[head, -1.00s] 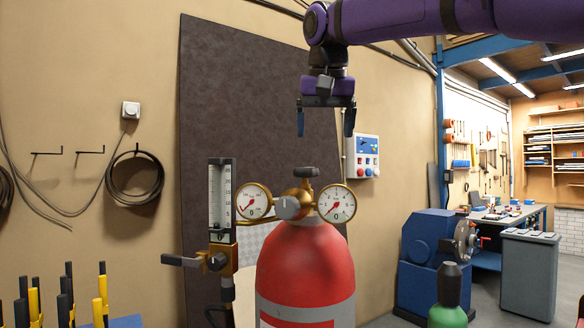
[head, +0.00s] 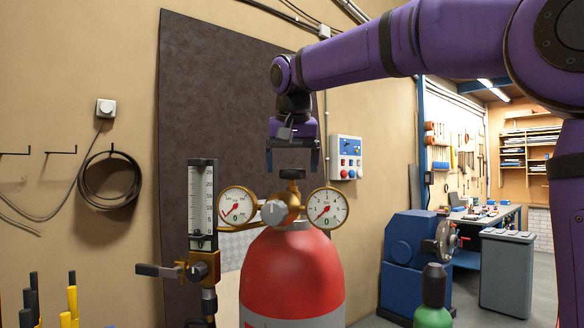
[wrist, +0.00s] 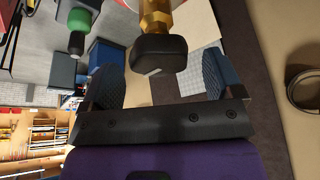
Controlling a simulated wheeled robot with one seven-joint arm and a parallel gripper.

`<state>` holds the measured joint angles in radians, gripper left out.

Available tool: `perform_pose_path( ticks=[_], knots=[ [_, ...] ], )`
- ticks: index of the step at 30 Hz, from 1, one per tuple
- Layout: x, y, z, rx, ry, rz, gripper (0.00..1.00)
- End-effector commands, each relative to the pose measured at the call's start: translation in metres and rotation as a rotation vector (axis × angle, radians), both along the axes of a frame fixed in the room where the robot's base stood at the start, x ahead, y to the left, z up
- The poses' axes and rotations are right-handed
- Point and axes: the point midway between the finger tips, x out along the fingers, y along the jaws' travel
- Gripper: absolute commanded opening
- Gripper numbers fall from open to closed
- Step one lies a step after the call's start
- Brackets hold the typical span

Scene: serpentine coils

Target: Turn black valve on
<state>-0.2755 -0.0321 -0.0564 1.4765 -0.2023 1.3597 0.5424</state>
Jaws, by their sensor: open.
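The black valve knob (head: 292,174) sits on top of the brass regulator (head: 292,200) on the red gas cylinder (head: 292,275). In the wrist view the knob (wrist: 158,55) shows as a dark rounded block on a brass stem. My gripper (head: 292,164) points down, right over the knob. Its two blue fingers are open, one on each side of the knob, with a visible gap on both sides in the wrist view (wrist: 160,74). Nothing is held. I cannot tell exactly how far down the fingertips reach along the knob.
Two round gauges, left (head: 238,206) and right (head: 326,208), flank the regulator just below my fingers. A flowmeter (head: 202,205) with a lever stands to the left. A control box (head: 346,158) hangs on the wall behind. A green cylinder (head: 433,300) stands lower right.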

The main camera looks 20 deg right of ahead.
Motion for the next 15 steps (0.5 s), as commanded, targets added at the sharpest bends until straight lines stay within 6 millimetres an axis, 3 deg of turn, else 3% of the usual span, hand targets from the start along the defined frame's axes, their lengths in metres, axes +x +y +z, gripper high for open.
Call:
perform_pose_path(
  ticks=[13, 15],
  knots=[
    [0.0036, -0.0011, -0.0096, 0.001, -0.001, 0.000, 0.86],
    [0.0036, -0.0011, -0.0095, 0.001, -0.001, 0.000, 0.70]
  ],
)
